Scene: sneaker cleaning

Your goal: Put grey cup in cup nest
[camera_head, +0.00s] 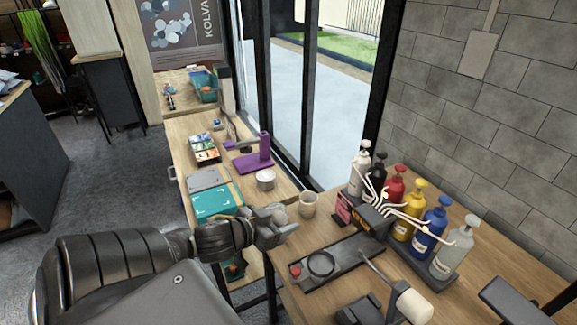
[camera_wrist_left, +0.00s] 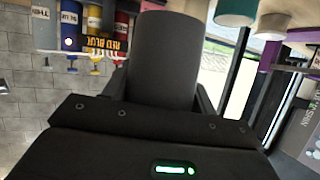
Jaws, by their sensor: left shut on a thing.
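My left gripper (camera_head: 272,226) reaches in from the left in the head view, over the near edge of the wooden table. It is shut on the grey cup (camera_wrist_left: 163,62), a plain dark grey cylinder that fills the middle of the left wrist view between the fingers. In the head view the cup is hard to tell apart from the gripper. A dark round ring (camera_head: 321,264) lies on a long black tray (camera_head: 345,262), to the right of and nearer than the gripper; I take it for the cup nest. It looks empty. My right gripper does not show.
A beige cup (camera_head: 308,206) stands just right of the gripper, a pale cup (camera_head: 265,179) behind it. Pump bottles, including a red one (camera_head: 395,186), line the back right behind a dispenser with curved spouts. A white cylinder (camera_head: 412,306) stands at the front right.

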